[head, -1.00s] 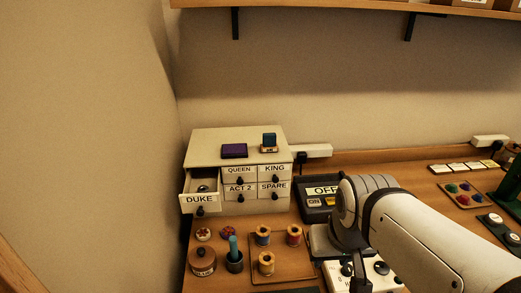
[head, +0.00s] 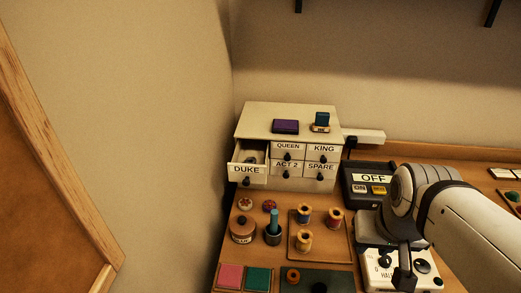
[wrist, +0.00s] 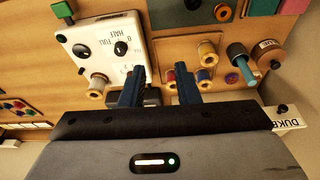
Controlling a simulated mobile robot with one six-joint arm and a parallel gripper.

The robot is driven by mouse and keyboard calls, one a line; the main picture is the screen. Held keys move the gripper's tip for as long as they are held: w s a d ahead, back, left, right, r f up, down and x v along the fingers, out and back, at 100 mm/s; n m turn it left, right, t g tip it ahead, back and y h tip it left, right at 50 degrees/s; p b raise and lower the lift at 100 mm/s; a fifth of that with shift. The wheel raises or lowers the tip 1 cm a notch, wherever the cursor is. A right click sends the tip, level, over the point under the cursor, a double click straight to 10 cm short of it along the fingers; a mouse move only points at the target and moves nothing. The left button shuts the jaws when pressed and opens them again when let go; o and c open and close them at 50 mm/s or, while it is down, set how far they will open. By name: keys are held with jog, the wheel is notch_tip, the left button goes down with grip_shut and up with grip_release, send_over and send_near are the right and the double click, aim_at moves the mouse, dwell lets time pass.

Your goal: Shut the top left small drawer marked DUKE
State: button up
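The drawer marked DUKE (head: 247,170) sticks out of the top left of the small white drawer cabinet (head: 262,121). A small dark item (head: 251,159) shows inside it. In the wrist view part of the DUKE drawer front (wrist: 289,121) shows upside down at the right edge, partly hidden by my gripper body. My gripper (wrist: 159,76) has its two blue fingers apart with nothing held between them. It is over the table, to the right of the drawer in the head view, and apart from it.
The drawers QUEEN, KING, ACT 2 and SPARE look shut. An ink pad (head: 285,126) and a stamp (head: 321,122) lie on the cabinet. A spool tray (head: 331,256), a jar (head: 242,230) and a teal-handled pot (head: 273,232) stand in front. An OFF box (head: 371,177) is at right.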

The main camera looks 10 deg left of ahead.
jog(key=f+n+h+b, duration=0.1)
jog(key=f+n, duration=0.1)
jog(key=f+n+h+b, duration=0.1)
jog(key=f+n+b, duration=0.1)
jog(key=n, duration=0.1)
jog(key=a+f+n+g+h+b, duration=0.1)
jog(key=f+n+b, duration=0.1)
jog(key=f+n, duration=0.1)
grip_shut()
jog(key=n+t+y+b, duration=0.3)
jog(key=n+t+b, duration=1.25)
jog(key=n, duration=1.25)
send_near(245, 185)
jog(key=shift+t, duration=0.55)
jog(key=w+p, duration=0.1)
jog(key=w, duration=0.6)
jog(key=shift+f+p, duration=0.2)
jog(key=shift+p, duration=0.2)
